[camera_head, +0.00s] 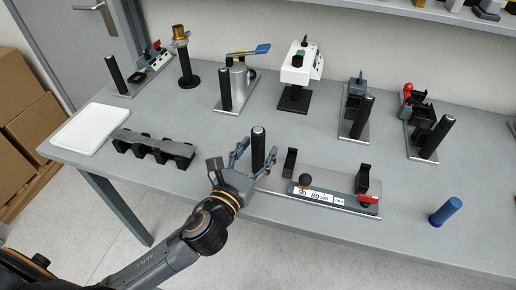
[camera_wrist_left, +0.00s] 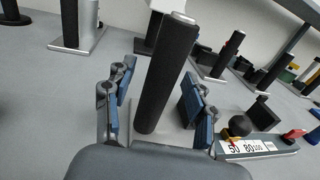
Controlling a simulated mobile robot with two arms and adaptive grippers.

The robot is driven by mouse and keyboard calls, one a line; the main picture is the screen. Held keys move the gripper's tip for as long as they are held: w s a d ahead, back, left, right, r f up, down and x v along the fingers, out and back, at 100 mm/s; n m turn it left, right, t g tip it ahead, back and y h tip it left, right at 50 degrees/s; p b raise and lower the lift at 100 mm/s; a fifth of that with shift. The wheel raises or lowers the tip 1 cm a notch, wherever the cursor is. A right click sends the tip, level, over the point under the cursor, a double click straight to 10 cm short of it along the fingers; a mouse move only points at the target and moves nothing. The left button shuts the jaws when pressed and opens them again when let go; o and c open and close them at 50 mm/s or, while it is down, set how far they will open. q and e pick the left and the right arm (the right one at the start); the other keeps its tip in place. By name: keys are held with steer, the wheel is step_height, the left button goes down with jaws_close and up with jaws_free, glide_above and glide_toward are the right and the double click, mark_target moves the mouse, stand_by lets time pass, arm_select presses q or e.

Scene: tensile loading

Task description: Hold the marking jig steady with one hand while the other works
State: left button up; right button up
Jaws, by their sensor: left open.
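The marking jig (camera_head: 318,192) lies on the table at centre right, a flat metal plate with two black uprights, a black knob, a red lever and a white label strip. A black post (camera_head: 258,150) with a pale top stands at its left end. My left gripper (camera_head: 254,156) is open, with one finger on each side of the post. In the left wrist view the post (camera_wrist_left: 166,75) rises between the open fingers, with gaps visible beside it. The jig's label strip (camera_wrist_left: 250,147) shows at right there. The post's base is partly hidden. My right gripper is not in view.
A black slotted rack (camera_head: 153,149) and white tray (camera_head: 92,128) lie to the left. Several post-handled fixtures and a white device (camera_head: 300,66) line the back. The table's front edge lies close below the jig.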

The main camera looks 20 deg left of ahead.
arm_select(q)
steer(key=shift+w, duration=0.35)
steer(key=shift+c, duration=0.4)
